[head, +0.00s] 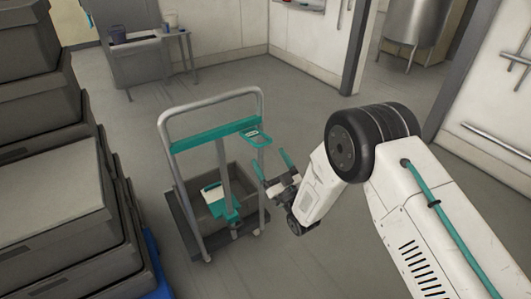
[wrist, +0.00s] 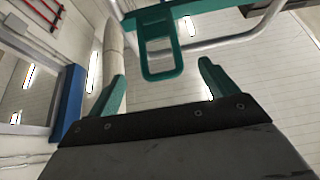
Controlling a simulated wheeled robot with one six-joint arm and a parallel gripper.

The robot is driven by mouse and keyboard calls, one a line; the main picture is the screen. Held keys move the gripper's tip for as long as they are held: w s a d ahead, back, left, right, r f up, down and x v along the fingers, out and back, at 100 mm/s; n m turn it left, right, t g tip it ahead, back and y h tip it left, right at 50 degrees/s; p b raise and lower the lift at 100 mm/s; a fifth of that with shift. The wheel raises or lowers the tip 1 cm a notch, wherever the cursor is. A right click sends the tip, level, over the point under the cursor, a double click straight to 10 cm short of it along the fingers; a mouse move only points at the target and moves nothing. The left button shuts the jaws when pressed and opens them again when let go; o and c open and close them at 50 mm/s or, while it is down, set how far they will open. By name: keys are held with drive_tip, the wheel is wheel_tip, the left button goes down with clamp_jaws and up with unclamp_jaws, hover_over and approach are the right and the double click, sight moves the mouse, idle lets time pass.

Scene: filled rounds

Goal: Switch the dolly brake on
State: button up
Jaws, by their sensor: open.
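The dolly (head: 264,108) stands upright on the floor, with a grey tube frame and a teal crossbar. A teal loop-shaped lever (head: 256,137), probably the brake, sticks out from the right end of the crossbar. In the wrist view the loop lever (wrist: 162,68) extends from the teal bar, ahead of and between my fingertips. My gripper (head: 273,166) is open and empty, just right of the dolly frame and below the lever. Both teal fingers show in the wrist view (wrist: 163,82). I see no contact with the lever.
A grey crate (head: 240,180) sits on the dolly base, with a teal-and-white part (head: 222,203) at the front. Stacked dark crates (head: 50,190) fill the left side. A small table (head: 175,37) stands at the back. The floor between is clear.

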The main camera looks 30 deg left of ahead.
drive_tip(key=v, duration=0.3)
drive_tip(key=shift+s+d+f, duration=0.2)
drive_tip(key=shift+d, duration=0.05)
